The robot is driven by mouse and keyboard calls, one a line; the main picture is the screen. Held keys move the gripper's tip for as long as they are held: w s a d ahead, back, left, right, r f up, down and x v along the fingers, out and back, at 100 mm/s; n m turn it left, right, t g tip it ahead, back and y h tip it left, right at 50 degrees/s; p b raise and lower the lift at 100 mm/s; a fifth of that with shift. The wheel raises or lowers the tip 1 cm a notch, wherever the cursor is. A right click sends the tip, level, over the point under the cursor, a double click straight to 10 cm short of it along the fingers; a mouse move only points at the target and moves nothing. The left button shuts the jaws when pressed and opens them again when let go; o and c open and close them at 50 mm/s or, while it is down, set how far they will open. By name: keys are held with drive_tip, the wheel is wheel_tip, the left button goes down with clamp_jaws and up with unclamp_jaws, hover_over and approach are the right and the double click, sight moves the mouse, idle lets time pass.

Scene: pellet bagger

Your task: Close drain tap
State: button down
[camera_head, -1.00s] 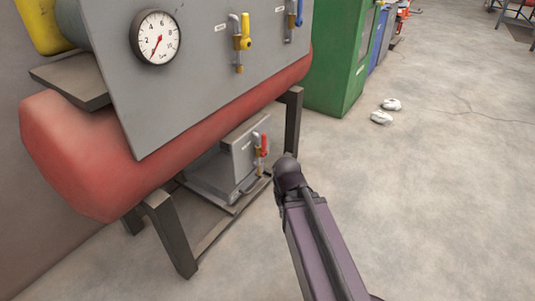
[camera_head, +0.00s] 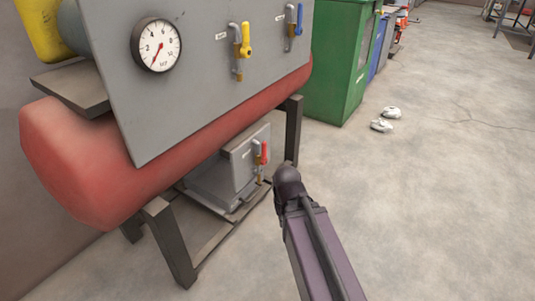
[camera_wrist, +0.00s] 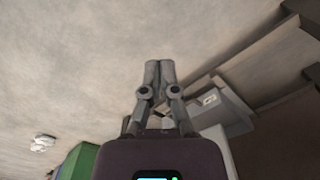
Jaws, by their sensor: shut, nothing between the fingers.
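The red-handled tap (camera_head: 264,152) is on a low grey box (camera_head: 243,163) under the red tank, at the centre of the head view. Its handle stands about upright beside its pipe. Three taps show; I take this low one as the drain tap, as its label is too small to read. My gripper (camera_wrist: 160,65) is shut and empty in the wrist view, pointing over bare floor. In the head view it is hidden behind my arm. In the wrist view, a small label shows right of the fingers; no red handle can be made out.
The red tank (camera_head: 75,160) rests on a dark frame (camera_head: 172,245), whose right leg stands close to my arm. Yellow (camera_head: 246,40) and blue (camera_head: 299,18) taps and a gauge (camera_head: 156,45) are on the panel above. A green cabinet (camera_head: 335,60) stands behind. Floor to the right is mostly clear.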

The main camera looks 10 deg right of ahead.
idle(0.4)
drive_tip(key=c, duration=0.8)
unclamp_jaws()
drive_tip(key=shift+w+r, duration=0.1)
drive_tip(key=o, duration=0.3)
drive_tip(key=shift+w+r+p, duration=0.2)
drive_tip(key=shift+r+p, duration=0.05)
drive_tip(key=shift+p, duration=0.1)
wheel_tip(320, 180, up, 25)
drive_tip(key=n+p, duration=0.9)
drive_tip(key=p, duration=1.6)
hover_over(264, 142)
drive_tip(key=shift+w, duration=0.1)
drive_tip(key=shift+f, duration=0.2)
wheel_tip(264, 142, down, 14)
drive_tip(key=b, duration=1.3)
drive_tip(key=shift+r+b, duration=0.25)
drive_tip(key=shift+b, duration=0.15)
